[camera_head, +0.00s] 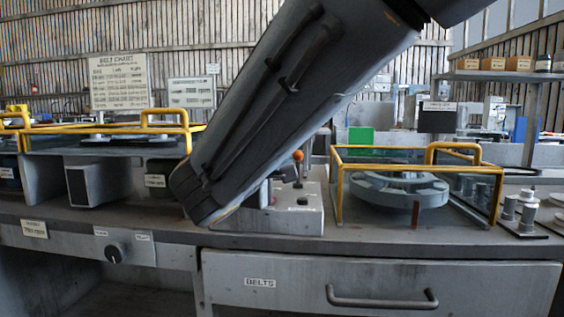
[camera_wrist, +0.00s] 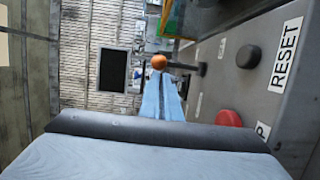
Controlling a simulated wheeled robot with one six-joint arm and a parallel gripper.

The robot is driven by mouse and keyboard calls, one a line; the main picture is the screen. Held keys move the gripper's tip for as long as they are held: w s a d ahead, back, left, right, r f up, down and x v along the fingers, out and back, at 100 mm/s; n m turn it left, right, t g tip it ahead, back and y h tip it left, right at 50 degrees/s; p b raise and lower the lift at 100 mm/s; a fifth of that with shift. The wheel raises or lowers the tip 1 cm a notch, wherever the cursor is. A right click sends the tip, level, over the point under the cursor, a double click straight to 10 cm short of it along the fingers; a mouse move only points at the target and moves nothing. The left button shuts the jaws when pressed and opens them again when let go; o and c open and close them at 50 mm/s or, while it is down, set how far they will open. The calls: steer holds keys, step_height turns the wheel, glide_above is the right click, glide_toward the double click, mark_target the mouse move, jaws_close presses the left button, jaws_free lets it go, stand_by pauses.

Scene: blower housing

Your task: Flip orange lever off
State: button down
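The orange lever has a round orange knob (camera_head: 298,156) on a dark stem. It stands on a grey control box (camera_head: 300,215) on the bench, just right of my arm in the head view. In the wrist view the orange knob (camera_wrist: 159,62) is near the top centre, with its stem running right to the panel. My gripper (camera_wrist: 163,78) shows as two pale blue fingers side by side with only a thin line between them. They look shut with nothing between them. Their tips are close below the knob in the picture; I cannot tell whether they touch. My arm hides the gripper in the head view.
A black button (camera_wrist: 248,56) and a red button (camera_wrist: 228,118) sit on the panel near the lever. A yellow-railed guard (camera_head: 340,190) surrounds a round housing (camera_head: 400,188) to the right. A belts drawer (camera_head: 380,275) is below.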

steer(key=shift+s+f+b, duration=0.3)
steer(key=shift+s+b, duration=0.15)
steer(key=shift+b, duration=0.3)
stand_by(1.8)
stand_by(1.1)
steer(key=v, duration=0.8)
steer(key=shift+p, duration=0.4)
steer(key=shift+w, duration=0.1)
